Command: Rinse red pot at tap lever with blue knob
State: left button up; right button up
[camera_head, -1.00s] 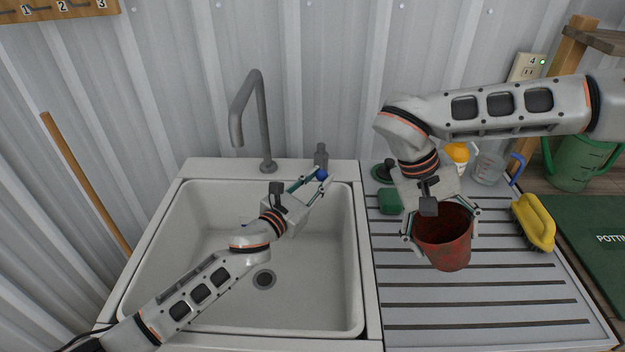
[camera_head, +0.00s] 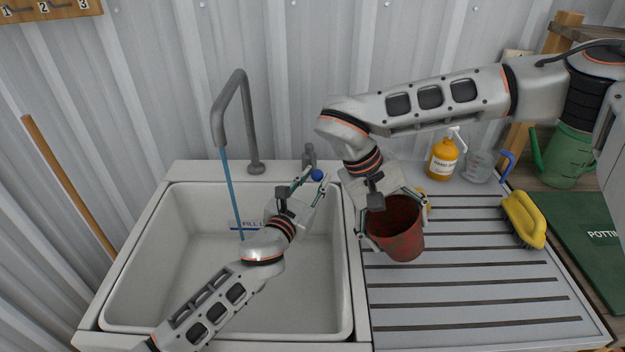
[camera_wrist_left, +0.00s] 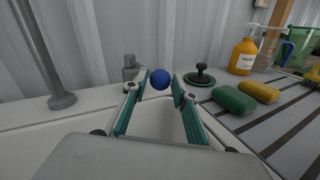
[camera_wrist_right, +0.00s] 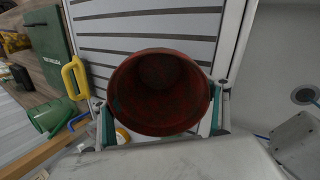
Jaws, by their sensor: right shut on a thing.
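The red pot (camera_head: 398,240) is held upright over the left part of the drainboard, just right of the sink. My right gripper (camera_head: 394,222) is shut on it, with a finger on either side. In the right wrist view the pot (camera_wrist_right: 160,88) looks empty inside. The grey tap (camera_head: 247,115) stands behind the sink, and a blue stream of water (camera_head: 231,195) runs from its spout into the basin. The lever's blue knob (camera_head: 317,175) is at the back right of the sink. My left gripper (camera_wrist_left: 160,84) is open, with the knob (camera_wrist_left: 160,79) between its fingertips.
The white sink basin (camera_head: 140,275) is otherwise clear. On the drainboard (camera_head: 470,310) are a yellow brush (camera_head: 524,220), an orange soap bottle (camera_head: 443,160) and a clear jug (camera_head: 478,166). The left wrist view shows a green sponge (camera_wrist_left: 233,100), a yellow sponge (camera_wrist_left: 259,92) and a black-handled plug (camera_wrist_left: 202,76).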

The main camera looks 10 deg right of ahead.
pick_arm(q)
jog(key=shift+o, duration=0.3)
jog(key=v, duration=1.2)
dwell(0.3)
